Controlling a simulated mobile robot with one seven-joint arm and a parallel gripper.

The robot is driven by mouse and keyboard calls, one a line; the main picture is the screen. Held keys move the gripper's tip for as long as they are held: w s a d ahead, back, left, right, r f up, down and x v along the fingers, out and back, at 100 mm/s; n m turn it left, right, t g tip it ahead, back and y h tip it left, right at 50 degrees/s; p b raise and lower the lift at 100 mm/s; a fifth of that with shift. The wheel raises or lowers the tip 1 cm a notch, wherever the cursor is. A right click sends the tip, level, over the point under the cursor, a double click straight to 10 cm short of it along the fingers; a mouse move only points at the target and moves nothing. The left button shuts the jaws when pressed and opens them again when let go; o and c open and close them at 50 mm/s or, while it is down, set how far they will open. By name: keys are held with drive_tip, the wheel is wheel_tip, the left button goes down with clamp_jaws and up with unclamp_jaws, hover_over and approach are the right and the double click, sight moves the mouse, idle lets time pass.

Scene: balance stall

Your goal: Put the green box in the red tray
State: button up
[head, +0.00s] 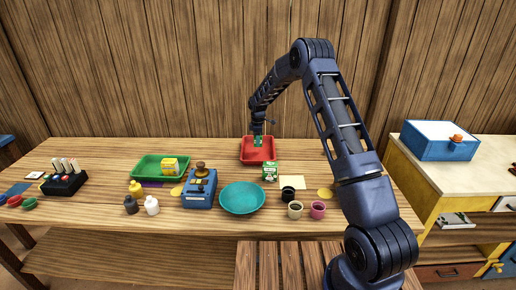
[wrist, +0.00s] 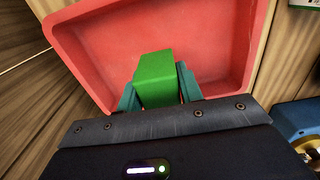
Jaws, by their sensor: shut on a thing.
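The green box (wrist: 154,78) is held between the two fingers of my gripper (wrist: 158,92) in the wrist view. In the head view my gripper (head: 258,138) is over the red tray (head: 248,158), with the small green box (head: 257,142) at its tip. The red tray (wrist: 88,52) lies behind and around the box in the wrist view, and the box shows against its floor. I cannot tell whether the box touches the tray floor. The box's lower end is hidden by my gripper.
A green and white carton (head: 270,171) stands just in front of the red tray. A teal bowl (head: 242,198), a blue scale (head: 200,188) and a green tray (head: 146,167) with a yellow box (head: 170,165) are to the left. Several cups stand to the front right.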

drive_tip(key=shift+f, duration=2.25)
drive_tip(key=shift+f, duration=0.1)
drive_tip(key=o, duration=1)
